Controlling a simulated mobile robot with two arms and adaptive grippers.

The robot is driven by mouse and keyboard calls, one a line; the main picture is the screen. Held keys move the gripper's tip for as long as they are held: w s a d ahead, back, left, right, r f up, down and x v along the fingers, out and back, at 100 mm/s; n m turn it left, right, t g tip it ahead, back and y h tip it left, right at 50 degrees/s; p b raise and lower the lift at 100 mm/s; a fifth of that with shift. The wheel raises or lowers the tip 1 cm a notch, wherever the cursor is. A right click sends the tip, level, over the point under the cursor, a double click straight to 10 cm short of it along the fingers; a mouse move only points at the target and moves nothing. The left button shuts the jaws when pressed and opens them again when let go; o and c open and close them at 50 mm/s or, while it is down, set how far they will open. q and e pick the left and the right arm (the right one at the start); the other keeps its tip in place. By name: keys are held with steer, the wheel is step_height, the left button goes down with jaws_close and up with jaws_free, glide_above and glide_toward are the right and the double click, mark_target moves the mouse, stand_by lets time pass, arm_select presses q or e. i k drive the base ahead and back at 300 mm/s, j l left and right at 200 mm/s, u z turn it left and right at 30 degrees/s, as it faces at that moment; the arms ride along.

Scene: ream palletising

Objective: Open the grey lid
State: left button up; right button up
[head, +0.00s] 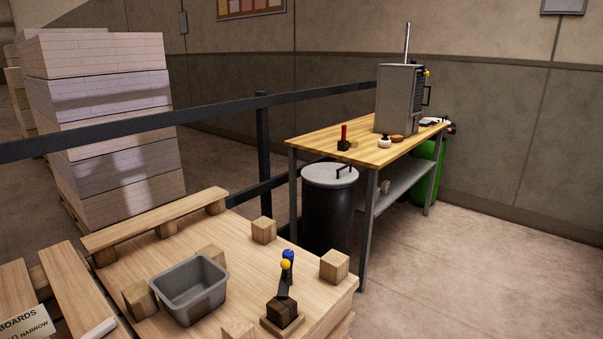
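The grey lid (330,175) is round and flat with a dark bar handle (345,171) on top. It sits on a dark, tall round bin (327,217), which stands on the floor at the left end of the wooden workbench. The lid looks closed on the bin's rim. The black rail post stands to the left of the bin. Neither of my grippers shows in the head view.
A workbench (367,146) carries a grey metal cabinet (395,98). A black rail (200,119) crosses behind the pallet boards (200,252), which hold wooden blocks and a grey tub (190,291). Reams are stacked (110,130) at left. Floor (460,260) at right is clear.

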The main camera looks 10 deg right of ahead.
mark_target(322, 173)
steer(key=i+l+u, duration=0.15)
steer(key=u, duration=0.2)
steer(key=i+l+u, duration=0.1)
steer(key=l+u, duration=0.25)
steer(key=i+l+u, duration=0.1)
steer(key=l+u, duration=0.25)
steer(key=j, duration=0.1)
